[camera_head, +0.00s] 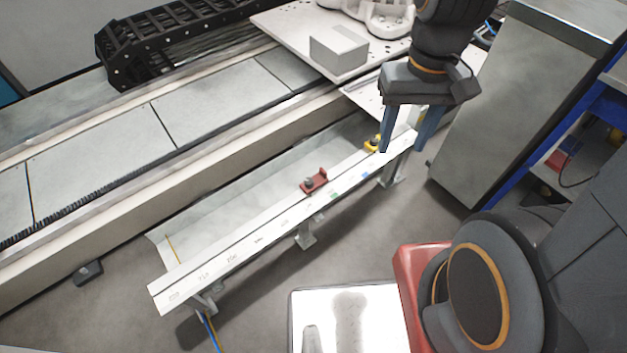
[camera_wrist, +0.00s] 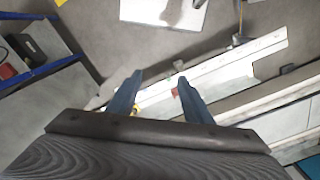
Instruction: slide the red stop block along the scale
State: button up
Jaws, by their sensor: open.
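The red stop block (camera_head: 318,180) with a dark knob sits on the long white scale rail (camera_head: 232,244), right of the rail's middle. A yellow block (camera_head: 371,145) sits further right on the same rail. My gripper (camera_head: 403,149) is open and empty over the rail's right end, right of the yellow block and apart from the red one. In the wrist view, the red block (camera_wrist: 175,91) shows close beside the right finger of my gripper (camera_wrist: 160,79), partly hidden. The yellow block (camera_wrist: 135,111) is partly hidden by the left finger.
Green and blue marks lie on the rail's front face. Behind the rail runs a long track bed (camera_head: 95,150) with a black cable chain (camera_head: 175,40). A grey cabinet (camera_head: 500,110) stands close to the right of my gripper. A blue-framed shelf (camera_head: 560,125) is further right.

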jog(key=shift+c, duration=1.3)
jog(key=shift+w+a+f, duration=0.1)
jog(key=shift+w, duration=0.2)
jog(key=shift+c, duration=1)
jog(key=n+b, duration=0.5)
jog(key=n, duration=0.2)
send_over(323, 170)
notch_tip(323, 170, down, 33)
jog(key=shift+s+f, duration=0.1)
jog(key=shift+f, duration=4.05)
grip_shut()
